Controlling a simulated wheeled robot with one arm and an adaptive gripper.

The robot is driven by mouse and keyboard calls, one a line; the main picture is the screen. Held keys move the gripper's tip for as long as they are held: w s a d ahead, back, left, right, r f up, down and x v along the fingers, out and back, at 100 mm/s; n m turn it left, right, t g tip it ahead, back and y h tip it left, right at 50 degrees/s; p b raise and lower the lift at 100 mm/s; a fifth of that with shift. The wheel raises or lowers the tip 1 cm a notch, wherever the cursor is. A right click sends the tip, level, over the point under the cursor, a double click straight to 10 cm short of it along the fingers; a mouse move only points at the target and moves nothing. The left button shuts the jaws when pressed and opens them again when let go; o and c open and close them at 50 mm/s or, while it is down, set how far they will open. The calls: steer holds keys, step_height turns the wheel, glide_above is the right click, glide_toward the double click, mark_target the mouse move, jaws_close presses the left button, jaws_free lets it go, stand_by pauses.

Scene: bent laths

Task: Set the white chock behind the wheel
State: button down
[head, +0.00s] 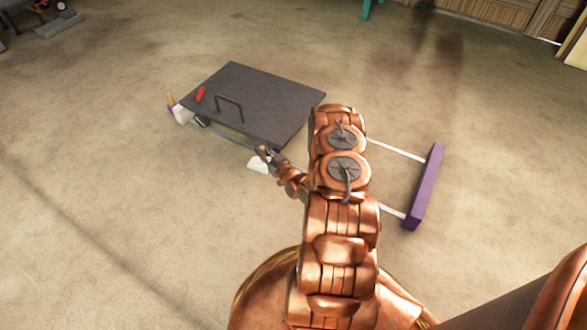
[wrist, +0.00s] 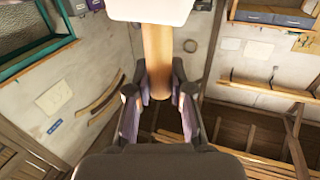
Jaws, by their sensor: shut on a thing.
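The white chock (head: 258,167) is a pale block with a wooden peg-like handle (wrist: 157,55). In the head view it is just below my gripper (head: 264,153), near the long front edge of the dark cart (head: 265,95). I cannot tell whether it touches the floor. In the wrist view my gripper (wrist: 160,98) is shut on the handle, and the white block (wrist: 150,9) is cut off by the top edge. A small dark shape that may be a wheel (head: 200,122) is at the cart's left front corner. Other wheels are hidden.
A white piece (head: 181,115) with orange and purple parts stands at the cart's left corner. Two white rods join a purple bar (head: 425,187) at the right. Floor to the left (head: 110,180) is clear.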

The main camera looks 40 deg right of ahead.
steer(key=s+d+f+m+h, duration=0.1)
steer(key=s+f+h, duration=0.1)
steer(key=s+f, duration=0.55)
steer(key=w+d+f+b, duration=0.2)
steer(key=d+b, duration=0.2)
steer(key=d, duration=0.3)
steer(key=w+d+f+b, duration=0.1)
steer(key=w+d+b, duration=0.1)
steer(key=d+b, duration=0.3)
steer(key=d, duration=0.3)
steer(key=shift+w+f, duration=0.25)
steer(key=shift+f, duration=0.15)
steer(key=shift+d+f, duration=0.1)
steer(key=c, duration=1)
jaws_free()
steer(key=shift+c, duration=0.2)
